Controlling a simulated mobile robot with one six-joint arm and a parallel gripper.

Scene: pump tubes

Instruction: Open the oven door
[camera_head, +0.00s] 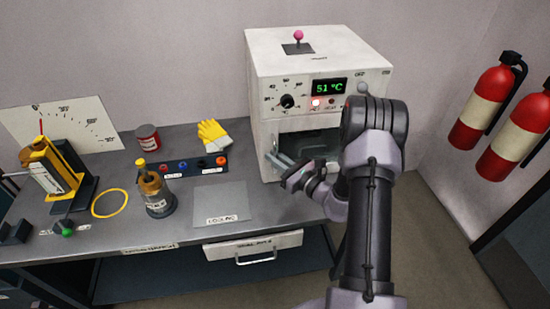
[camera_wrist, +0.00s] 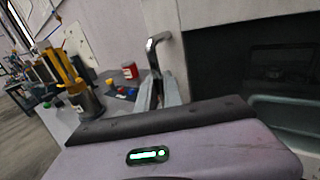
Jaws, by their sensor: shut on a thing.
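The white oven (camera_head: 318,60) stands at the right end of the bench, its display reading 51 °C. A dark recess (camera_head: 312,143) shows in its front below the control panel. My arm hides the right part of the front, and I cannot tell exactly how far the door stands open. My gripper (camera_head: 280,160) is at the left of this recess, shut on the grey metal door handle. In the wrist view the bent handle (camera_wrist: 154,48) rises from between the gripper's fingers (camera_wrist: 158,93), with the dark oven front (camera_wrist: 250,50) to its right.
The grey bench left of the oven holds yellow gloves (camera_head: 213,133), a red can (camera_head: 147,137), a brown bottle (camera_head: 152,185) and a yellow pump stand (camera_head: 50,170). A drawer (camera_head: 253,245) is below the bench. Red fire extinguishers (camera_head: 485,105) hang on the right wall.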

